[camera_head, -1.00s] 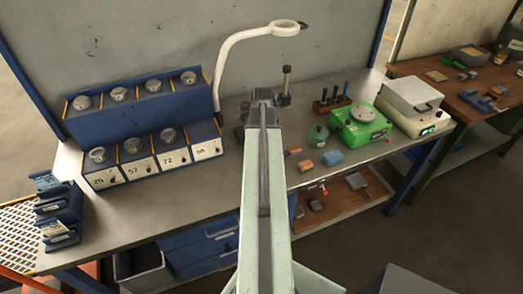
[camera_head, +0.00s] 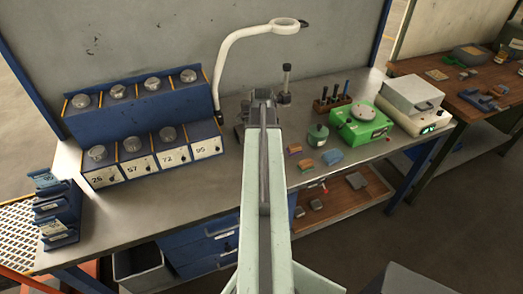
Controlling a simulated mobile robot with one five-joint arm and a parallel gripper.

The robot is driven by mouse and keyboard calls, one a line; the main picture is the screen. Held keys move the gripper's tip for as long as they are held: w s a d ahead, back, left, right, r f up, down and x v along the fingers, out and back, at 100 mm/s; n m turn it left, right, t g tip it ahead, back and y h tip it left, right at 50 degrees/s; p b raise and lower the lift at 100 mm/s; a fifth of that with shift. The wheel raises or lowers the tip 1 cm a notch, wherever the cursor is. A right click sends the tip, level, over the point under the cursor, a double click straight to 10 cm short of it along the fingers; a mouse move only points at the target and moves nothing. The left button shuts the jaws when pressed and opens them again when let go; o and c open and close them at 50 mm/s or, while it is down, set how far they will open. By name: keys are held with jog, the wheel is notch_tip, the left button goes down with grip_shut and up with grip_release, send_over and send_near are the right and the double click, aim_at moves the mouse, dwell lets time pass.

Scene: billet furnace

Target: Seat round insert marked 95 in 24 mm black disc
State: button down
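A blue two-tier rack (camera_head: 135,120) stands on the left of the bench and holds several round metal inserts. The front bins carry white labels 26, 57, 72 and 95. My arm reaches up the middle of the view over the bench. My gripper (camera_head: 263,97) is at its far end, right of the rack; its fingers are too small and hidden to tell their opening. I cannot make out a 24 mm black disc.
To the right are a small stand (camera_head: 286,85), a peg block (camera_head: 333,103), a green machine (camera_head: 363,125) and a white box (camera_head: 413,104). Small blocks lie in front. Blue trays (camera_head: 57,210) stand at the left edge.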

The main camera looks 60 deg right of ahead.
jog(key=shift+f+b, duration=0.35)
jog(key=shift+f, duration=0.1)
jog(key=c, duration=0.8)
grip_release()
jog(key=shift+o, duration=0.2)
jog(key=shift+r, duration=0.15)
notch_tip(320, 180, up, 11)
jog(key=p, duration=1.1)
jog(key=shift+s, duration=0.1)
